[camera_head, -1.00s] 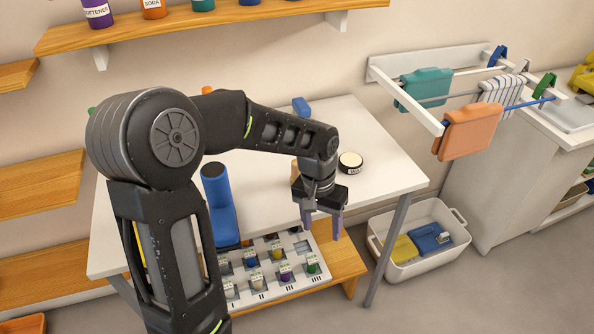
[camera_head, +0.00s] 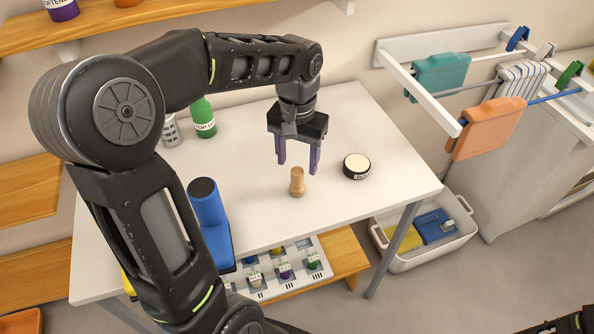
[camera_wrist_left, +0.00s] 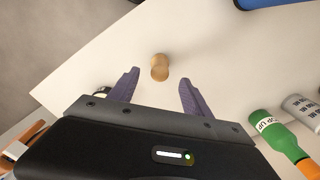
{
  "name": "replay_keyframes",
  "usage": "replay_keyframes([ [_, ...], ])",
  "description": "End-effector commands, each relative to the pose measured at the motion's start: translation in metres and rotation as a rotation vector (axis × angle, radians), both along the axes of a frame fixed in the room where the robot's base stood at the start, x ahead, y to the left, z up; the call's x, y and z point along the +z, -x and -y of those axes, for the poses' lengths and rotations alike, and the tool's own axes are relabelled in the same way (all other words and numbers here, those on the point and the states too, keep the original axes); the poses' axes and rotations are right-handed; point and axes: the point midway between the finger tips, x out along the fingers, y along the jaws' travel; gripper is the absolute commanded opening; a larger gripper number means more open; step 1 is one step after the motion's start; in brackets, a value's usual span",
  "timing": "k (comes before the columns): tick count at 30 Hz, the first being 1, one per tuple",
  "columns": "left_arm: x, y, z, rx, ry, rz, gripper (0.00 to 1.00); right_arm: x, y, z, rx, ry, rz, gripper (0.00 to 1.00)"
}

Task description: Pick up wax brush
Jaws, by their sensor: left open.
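A small upright wooden piece, which I take to be the wax brush (camera_head: 297,181), stands on the white table near its front edge. In the left wrist view the wax brush (camera_wrist_left: 160,67) shows from above, between and slightly beyond the purple fingertips. My left gripper (camera_head: 298,163) is open and empty, fingers pointing down, with its tips just above and behind the brush in the head view. The fingers look apart from it. Any bristles are hidden or too small to tell.
A round tin (camera_head: 357,167) stands just right of the brush. A blue object (camera_head: 211,220) stands at the left, and a green bottle (camera_head: 203,118) at the back left. A rack with labelled pots (camera_head: 285,271) sits below the table's front. The right table corner is clear.

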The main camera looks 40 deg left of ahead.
Motion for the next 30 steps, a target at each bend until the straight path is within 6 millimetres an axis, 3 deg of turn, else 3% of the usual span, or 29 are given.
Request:
replay_keyframes([
  [8,-0.001,0.0,0.0,0.0,0.0,0.0,0.57,0.0,0.001,0.0,-0.001,0.0,-0.001,0.36],
  [16,-0.025,0.0,0.0,0.0,0.0,-0.001,0.57,0.003,0.001,0.0,-0.001,0.001,-0.001,0.36],
  [26,-0.027,0.0,0.0,0.0,0.0,0.0,0.57,0.003,0.001,0.0,-0.001,0.001,-0.001,0.36],
  [30,-0.039,0.001,0.0,0.0,0.001,-0.004,0.57,0.008,0.001,0.001,-0.001,0.002,-0.003,0.36],
])
